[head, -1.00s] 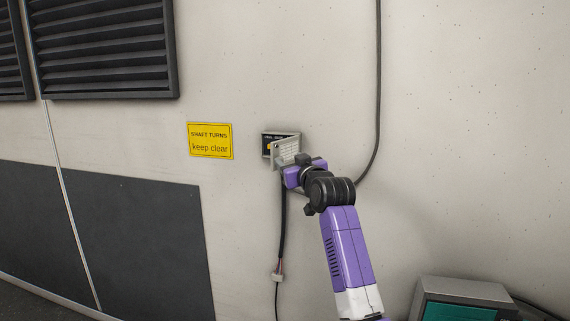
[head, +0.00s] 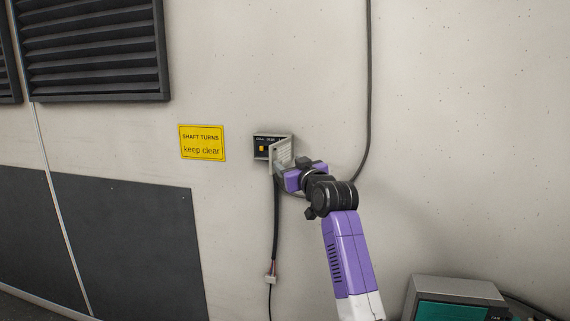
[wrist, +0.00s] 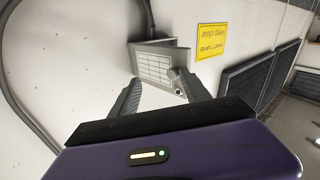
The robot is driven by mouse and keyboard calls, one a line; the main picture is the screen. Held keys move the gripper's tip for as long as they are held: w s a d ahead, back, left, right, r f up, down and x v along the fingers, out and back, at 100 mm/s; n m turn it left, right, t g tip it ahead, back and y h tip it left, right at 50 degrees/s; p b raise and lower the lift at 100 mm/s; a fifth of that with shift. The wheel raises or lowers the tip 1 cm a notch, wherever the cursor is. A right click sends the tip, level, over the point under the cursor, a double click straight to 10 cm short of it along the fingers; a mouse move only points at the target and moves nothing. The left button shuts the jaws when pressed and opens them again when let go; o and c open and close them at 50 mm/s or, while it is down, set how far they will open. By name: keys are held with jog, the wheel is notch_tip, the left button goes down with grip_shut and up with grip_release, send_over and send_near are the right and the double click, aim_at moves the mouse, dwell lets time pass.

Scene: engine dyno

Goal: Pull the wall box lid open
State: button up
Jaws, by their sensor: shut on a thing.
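The wall box (head: 261,146) is a small box on the pale wall, with a dark inner panel and a yellow part showing. Its light grey lid (head: 282,154) stands swung out from the wall, hinged at the right side. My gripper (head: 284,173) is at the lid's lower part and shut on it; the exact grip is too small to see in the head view. In the wrist view, the lid (wrist: 157,67) with its white grid label reaches down between my two fingertips (wrist: 158,84), and a small round knob sits by the right finger.
A yellow warning sign (head: 202,142) is left of the box, with a dark louvre (head: 95,50) above left. A dark cable with a connector (head: 271,280) hangs below the box. Another cable (head: 369,90) runs down the wall at right. A grey device (head: 465,290) stands lower right.

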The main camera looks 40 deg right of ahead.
jog(key=s+d, duration=0.1)
jog(key=s, duration=0.5)
jog(key=shift+s+d+p, duration=0.4)
dwell(0.7)
jog(key=b+v, duration=0.2)
jog(key=v, duration=0.5)
jog(key=shift+s+a, duration=0.2)
jog(key=shift+s, duration=0.15)
